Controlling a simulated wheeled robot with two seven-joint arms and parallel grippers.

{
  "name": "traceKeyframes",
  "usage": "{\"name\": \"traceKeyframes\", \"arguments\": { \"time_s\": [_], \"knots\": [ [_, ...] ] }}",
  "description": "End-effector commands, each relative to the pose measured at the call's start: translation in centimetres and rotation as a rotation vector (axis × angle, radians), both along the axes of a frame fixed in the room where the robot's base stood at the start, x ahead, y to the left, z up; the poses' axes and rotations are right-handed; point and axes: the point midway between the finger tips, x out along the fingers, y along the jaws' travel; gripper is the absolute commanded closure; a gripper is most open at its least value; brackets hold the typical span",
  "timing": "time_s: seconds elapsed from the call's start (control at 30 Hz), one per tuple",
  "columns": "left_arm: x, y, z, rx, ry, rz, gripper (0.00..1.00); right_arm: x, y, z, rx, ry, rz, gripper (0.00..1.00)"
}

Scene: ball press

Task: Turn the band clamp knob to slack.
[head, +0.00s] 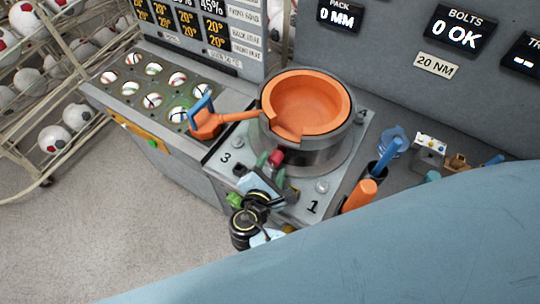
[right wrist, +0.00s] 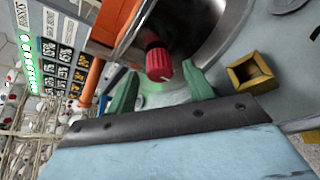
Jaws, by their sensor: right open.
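The band clamp knob is a small ribbed red knob (head: 276,158) on the front of the dark metal ring (head: 330,150) around the orange bowl (head: 308,105). In the right wrist view the red knob (right wrist: 159,64) stands just ahead, between the two green fingertips. My right gripper (head: 263,174) is open in front of the knob; it also shows in the right wrist view (right wrist: 161,88), with a gap on both sides of the knob. No contact with the knob shows. The knob's turn angle cannot be read. My left gripper is not in view.
An orange lever with a blue end (head: 206,122) sticks out left of the bowl. Blue and orange tools (head: 360,195) stand right of the press. In the right wrist view a yellow square socket (right wrist: 250,72) lies right of the fingers.

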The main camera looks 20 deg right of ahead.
Motion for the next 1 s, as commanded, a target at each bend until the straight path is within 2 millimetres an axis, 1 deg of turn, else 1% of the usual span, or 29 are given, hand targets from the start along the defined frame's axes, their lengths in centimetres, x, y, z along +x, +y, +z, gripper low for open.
{"name": "traceKeyframes", "arguments": {
  "time_s": [0.03,0.2,0.37,0.5,0.53,0.87,1.0],
  "knots": [
    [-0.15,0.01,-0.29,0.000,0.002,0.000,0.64,0.24,-0.42,-0.29,-0.001,-0.001,0.000,0.48],
    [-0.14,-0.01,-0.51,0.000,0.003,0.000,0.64,0.63,-1.18,-0.62,0.002,-0.001,-0.001,0.48],
    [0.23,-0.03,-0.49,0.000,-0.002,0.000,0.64,0.70,-1.36,-0.65,0.001,0.000,-0.001,0.48],
    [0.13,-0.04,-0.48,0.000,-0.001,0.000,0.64,0.69,-1.34,-0.64,0.001,0.000,-0.001,0.48],
    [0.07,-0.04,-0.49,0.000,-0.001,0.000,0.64,0.69,-1.34,-0.64,0.001,0.000,-0.001,0.49],
    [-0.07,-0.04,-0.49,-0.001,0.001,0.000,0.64,0.67,-1.32,-0.65,0.002,0.001,0.000,0.93],
    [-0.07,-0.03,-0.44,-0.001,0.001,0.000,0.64,0.66,-1.31,-0.64,-0.001,0.004,-0.001,0.93]
  ]
}}
